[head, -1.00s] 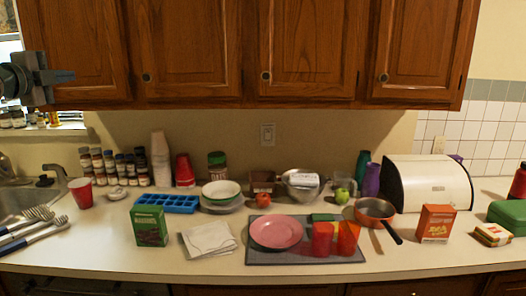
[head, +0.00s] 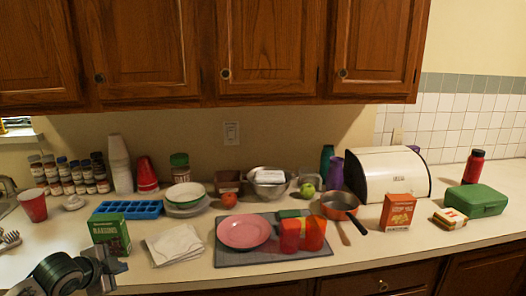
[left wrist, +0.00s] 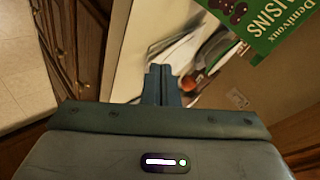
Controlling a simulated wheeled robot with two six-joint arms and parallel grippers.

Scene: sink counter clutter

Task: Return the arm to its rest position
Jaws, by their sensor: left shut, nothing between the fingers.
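My left gripper (head: 106,268) is low at the front left of the counter in the head view, in front of the green raisins box (head: 110,236). Its fingers are shut with nothing between them. The left wrist view shows the closed fingers (left wrist: 162,86) pointing along the counter's front edge, with the raisins box (left wrist: 266,25) close by at the upper right. The gripper looks apart from the box. My right gripper is in neither view.
The counter (head: 150,278) holds white napkins (head: 175,245), a blue ice tray (head: 128,210), a grey mat (head: 285,255) with a pink plate (head: 244,232), an orange pan (head: 338,204) and a bread box (head: 388,174). Cabinet fronts (left wrist: 75,45) lie beside the gripper below the counter edge.

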